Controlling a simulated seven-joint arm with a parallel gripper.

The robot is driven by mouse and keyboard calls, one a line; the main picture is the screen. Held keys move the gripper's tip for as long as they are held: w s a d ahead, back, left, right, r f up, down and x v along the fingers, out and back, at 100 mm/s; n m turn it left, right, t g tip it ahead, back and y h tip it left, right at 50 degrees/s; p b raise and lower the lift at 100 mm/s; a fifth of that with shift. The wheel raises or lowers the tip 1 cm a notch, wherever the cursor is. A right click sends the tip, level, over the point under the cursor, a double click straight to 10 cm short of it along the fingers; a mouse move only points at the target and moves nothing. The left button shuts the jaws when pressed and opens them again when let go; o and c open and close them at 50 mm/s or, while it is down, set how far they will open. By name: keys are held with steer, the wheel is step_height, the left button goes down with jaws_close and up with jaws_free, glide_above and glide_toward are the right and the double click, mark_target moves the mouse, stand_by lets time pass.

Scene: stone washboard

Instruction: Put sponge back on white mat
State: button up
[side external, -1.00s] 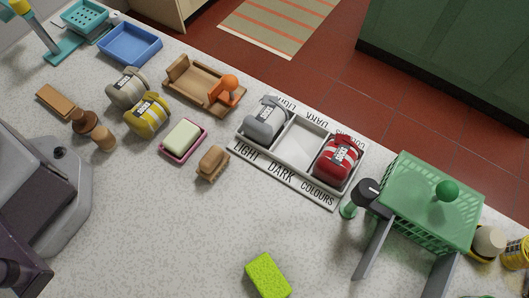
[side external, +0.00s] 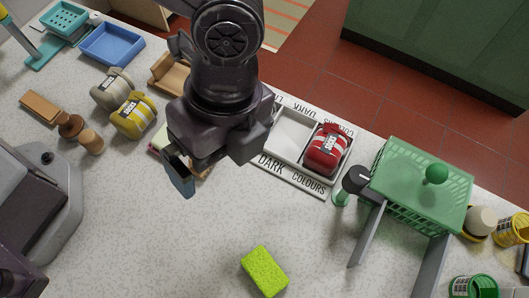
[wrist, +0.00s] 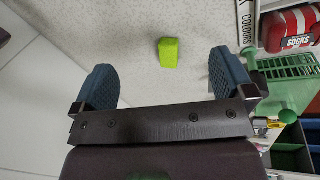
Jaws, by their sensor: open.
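The lime green sponge (side external: 265,270) lies flat on the speckled pale worktop near the bottom middle of the side view. It also shows in the wrist view (wrist: 168,52), beyond and between my fingers. My gripper (side external: 182,178) is open and empty, with its blue finger pads (wrist: 164,80) wide apart. It hangs above the worktop, up and left of the sponge in the side view, and does not touch it. I cannot make out a white mat in either view.
A sorting tray (side external: 290,180) holds a red sock bundle (side external: 327,150). A green basket (side external: 420,185) stands on grey legs at the right. Sock bundles (side external: 132,118), a brush (side external: 75,127) and a blue tray (side external: 112,44) lie upper left. Worktop around the sponge is clear.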

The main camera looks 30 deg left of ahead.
steer(key=s+d+f+m+g, duration=0.2)
steer(key=s+d+f+m, duration=0.35)
steer(key=d+m, duration=0.35)
steer(key=m, duration=0.6)
glide_above(265, 269)
steer(key=w, duration=0.2)
steer(key=shift+h, duration=0.3)
step_height(265, 269, down, 6)
steer(key=shift+s+d+r, duration=0.15)
steer(key=shift+r, duration=0.05)
steer(key=shift+w+x, duration=0.2)
steer(key=shift+x, duration=2.75)
steer(key=c, duration=0.7)
